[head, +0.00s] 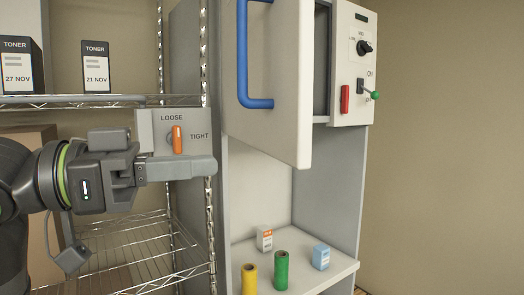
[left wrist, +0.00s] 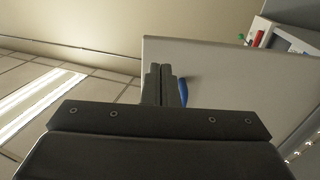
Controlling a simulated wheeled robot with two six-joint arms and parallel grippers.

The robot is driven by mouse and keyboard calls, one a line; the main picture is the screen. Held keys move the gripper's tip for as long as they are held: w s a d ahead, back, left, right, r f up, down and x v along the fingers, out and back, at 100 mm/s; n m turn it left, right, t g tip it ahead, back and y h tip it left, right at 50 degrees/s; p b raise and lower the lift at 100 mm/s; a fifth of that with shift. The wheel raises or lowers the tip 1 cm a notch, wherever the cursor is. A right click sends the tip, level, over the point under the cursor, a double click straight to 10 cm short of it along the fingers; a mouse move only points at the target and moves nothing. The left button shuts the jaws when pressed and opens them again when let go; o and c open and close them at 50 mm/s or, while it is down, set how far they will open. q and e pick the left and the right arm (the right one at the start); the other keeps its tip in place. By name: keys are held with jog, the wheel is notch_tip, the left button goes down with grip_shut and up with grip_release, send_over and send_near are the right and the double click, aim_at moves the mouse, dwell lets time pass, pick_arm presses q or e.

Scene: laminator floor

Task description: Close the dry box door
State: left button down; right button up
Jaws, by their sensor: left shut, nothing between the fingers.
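The dry box door (head: 270,75) is a pale panel with a blue handle (head: 243,55), standing open at an angle, with a dark gap between it and the dry box body (head: 353,55). The door also shows in the left wrist view (left wrist: 235,85), with part of its blue handle (left wrist: 183,91) beside the fingers. My left gripper (head: 212,167) is shut and empty, left of the door and below the handle, apart from the handle in the head view. The fingers also show in the left wrist view (left wrist: 161,84). My right gripper is not in view.
A wire shelf (head: 85,100) with toner boxes (head: 96,67) stands at the left. A LOOSE/TIGHT knob panel (head: 160,130) sits behind my left gripper. A lower ledge (head: 330,268) holds yellow (head: 249,279) and green (head: 281,270) rolls and two small boxes.

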aim_at(286, 160)
pick_arm(q)
jog(key=shift+p+x, duration=1.55)
jog(key=shift+x, duration=2.45)
jog(key=shift+w+d, duration=0.1)
jog(key=shift+d, duration=0.1)
jog(key=shift+w, duration=0.1)
